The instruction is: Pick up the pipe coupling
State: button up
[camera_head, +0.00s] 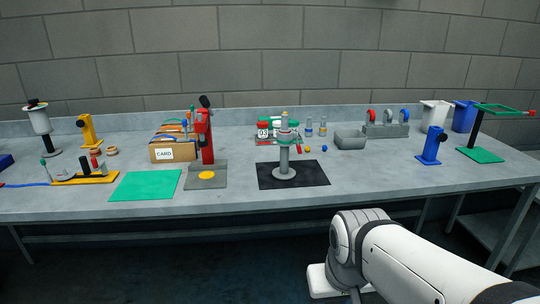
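I cannot single out the pipe coupling with certainty in the head view. Many small parts lie on the long grey workbench (100,203), and several are too small to name. My white arm reaches in from the lower right, in front of the bench. My gripper does not show clearly.
A cardboard box (164,154) marked CARD, a red press (206,140) and a green mat (146,186) are on the left half. A grey bin (350,139), a blue stand (430,147), white (435,114) and blue (464,116) bins are on the right. The front right bench top is clear.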

aim_at(282, 172)
jog(key=i, duration=0.95)
